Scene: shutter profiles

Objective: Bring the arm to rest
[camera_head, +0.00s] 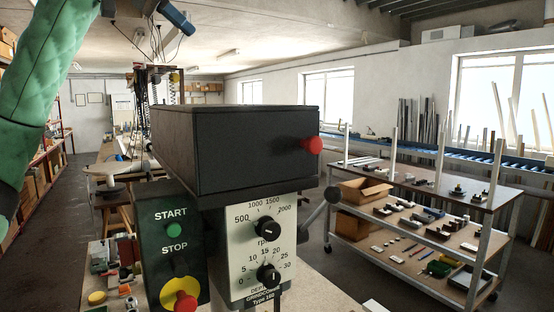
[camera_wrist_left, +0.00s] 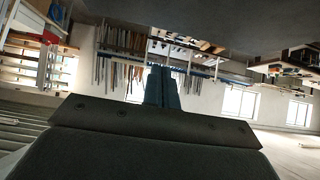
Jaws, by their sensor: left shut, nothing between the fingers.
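My left arm (camera_head: 38,85), in a green quilted cover, rises along the left edge of the head view. My left gripper (camera_head: 184,24) shows at the top edge, left of centre, with blue fingers pointing down to the right. In the left wrist view the blue fingers (camera_wrist_left: 161,88) lie together, shut and empty. The wrist view shows the room upside down. The gripper appears in free air, apart from the machine in front. My right gripper is in neither view.
A drilling machine with a black housing (camera_head: 235,150), START/STOP box (camera_head: 172,260) and dial panel (camera_head: 250,258) stands close in front. A shelved trolley (camera_head: 480,240) with parts stands at the right. A workbench (camera_head: 105,180) is behind at the left, beside open floor (camera_head: 50,240).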

